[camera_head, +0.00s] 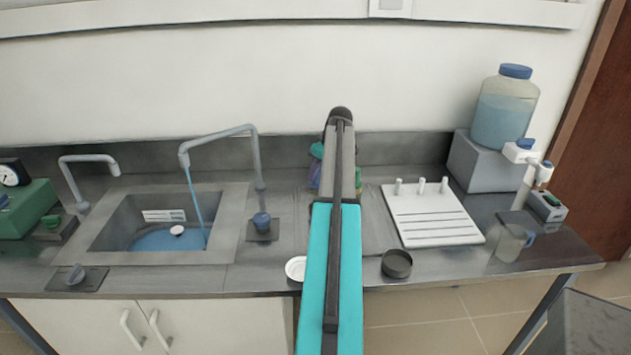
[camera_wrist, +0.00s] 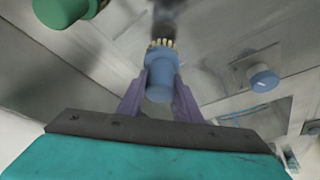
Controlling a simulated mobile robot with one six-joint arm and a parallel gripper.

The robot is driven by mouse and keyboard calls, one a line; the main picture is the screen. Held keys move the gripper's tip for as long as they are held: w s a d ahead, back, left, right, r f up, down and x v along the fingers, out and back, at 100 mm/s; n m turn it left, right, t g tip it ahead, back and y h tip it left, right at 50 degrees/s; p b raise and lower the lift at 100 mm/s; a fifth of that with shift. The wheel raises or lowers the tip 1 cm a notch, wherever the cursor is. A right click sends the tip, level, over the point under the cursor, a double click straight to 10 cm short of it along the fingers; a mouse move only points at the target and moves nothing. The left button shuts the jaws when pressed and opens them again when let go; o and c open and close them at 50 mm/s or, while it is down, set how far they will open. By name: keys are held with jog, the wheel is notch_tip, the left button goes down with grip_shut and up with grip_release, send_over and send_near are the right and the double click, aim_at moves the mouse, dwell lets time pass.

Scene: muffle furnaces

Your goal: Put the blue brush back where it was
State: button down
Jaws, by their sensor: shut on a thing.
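The blue brush (camera_wrist: 160,78) is between the two purple fingers of my gripper (camera_wrist: 160,92) in the wrist view. Its pale bristles (camera_wrist: 161,44) point toward the top of that picture, toward a dark blurred shape. My gripper is shut on the brush's blue body. I cannot tell whether the bristles touch anything. In the head view my own arm hides the brush and most of the gripper. Small blue-green, purple and green patches (camera_head: 316,151) show beside the arm near the back wall. I cannot tell which of them belong to the gripper.
The sink (camera_head: 115,225) with running water and a blue tap knob (camera_head: 262,221) are left of my arm. A white dish (camera_head: 296,268) and a dark round dish (camera_head: 396,264) lie near the front edge. A white pegged rack (camera_head: 432,214) stands right. A green object (camera_wrist: 62,10) is nearby.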

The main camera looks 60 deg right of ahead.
aim_at(317, 180)
jog(key=shift+f, duration=0.1)
jog(key=shift+f+p, duration=0.7)
jog(key=shift+f, duration=0.95)
jog(key=shift+f, duration=0.1)
jog(key=c, duration=1.3)
grip_release()
jog(key=b+v, duration=0.2)
jog(key=v, duration=1)
jog(key=shift+a+b, duration=0.1)
jog(key=shift+b, duration=0.2)
jog(key=shift+r, duration=0.25)
